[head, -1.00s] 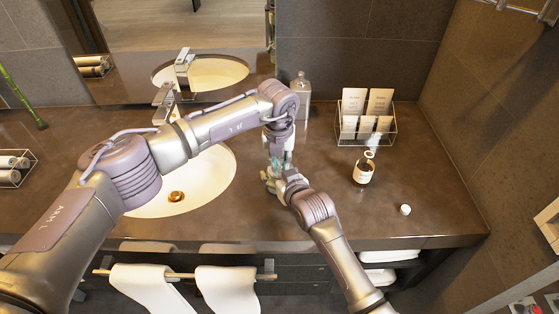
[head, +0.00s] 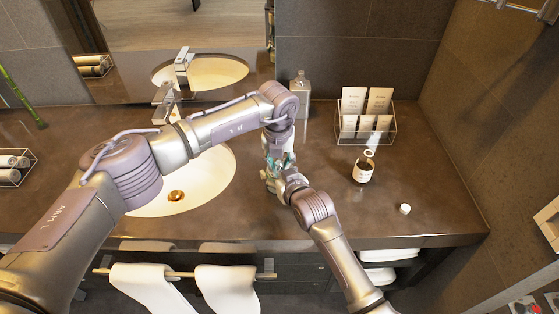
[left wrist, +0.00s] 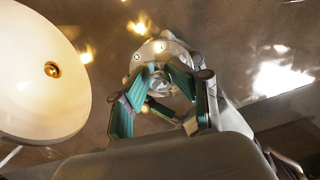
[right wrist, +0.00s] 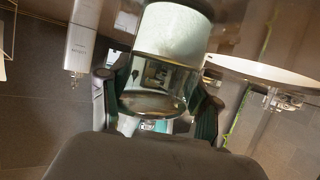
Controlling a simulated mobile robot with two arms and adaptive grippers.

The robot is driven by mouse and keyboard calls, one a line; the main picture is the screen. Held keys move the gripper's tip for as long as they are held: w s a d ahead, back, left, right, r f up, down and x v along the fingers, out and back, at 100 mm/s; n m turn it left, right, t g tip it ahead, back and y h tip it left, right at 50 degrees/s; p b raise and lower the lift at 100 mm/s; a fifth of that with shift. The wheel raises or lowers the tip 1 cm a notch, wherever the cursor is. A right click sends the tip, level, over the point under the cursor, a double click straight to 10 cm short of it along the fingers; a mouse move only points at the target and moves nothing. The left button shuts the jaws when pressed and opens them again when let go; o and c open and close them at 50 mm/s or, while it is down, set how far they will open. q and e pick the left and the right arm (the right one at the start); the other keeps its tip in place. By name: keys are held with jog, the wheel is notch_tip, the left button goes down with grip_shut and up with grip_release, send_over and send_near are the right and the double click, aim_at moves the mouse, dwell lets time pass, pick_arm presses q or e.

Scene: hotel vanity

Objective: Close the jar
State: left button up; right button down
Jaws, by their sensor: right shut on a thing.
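My right gripper (right wrist: 160,95) is shut on the jar, with a finger on each side. In the head view my right gripper (head: 272,180) is over the counter, right of the sink. My left gripper (head: 279,158) hangs directly above it, fingers pointing down. In the left wrist view the left gripper's fingers (left wrist: 162,82) are around or just over a shiny part; I cannot tell whether they grip it.
A grey bottle (head: 301,92) stands behind the grippers. The sink (head: 205,185) is to the left. The counter's right front is mostly clear.

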pick_arm(q)
jog(key=shift+a+f, duration=0.45)
jog(key=shift+a, duration=0.05)
pick_arm(e)
jog(key=shift+w+d+r+t, duration=0.2)
jog(key=shift+w+r+t, duration=0.1)
jog(key=shift+r, duration=0.2)
pick_arm(q)
jog(key=r, duration=0.3)
jog(key=shift+s+r, duration=0.2)
jog(key=shift+r, duration=0.1)
pick_arm(e)
jog(key=shift+f, duration=0.15)
pick_arm(q)
jog(key=shift+d+r, duration=0.25)
jog(key=shift+r, duration=0.15)
pick_arm(e)
jog(key=shift+s+f, duration=0.1)
jog(key=shift+s, duration=0.05)
pick_arm(q)
jog(key=shift+c, duration=1.2)
pick_arm(e)
jog(key=shift+a, duration=0.15)
pick_arm(q)
jog(key=shift+f, duration=0.1)
jog(key=shift+f, duration=0.35)
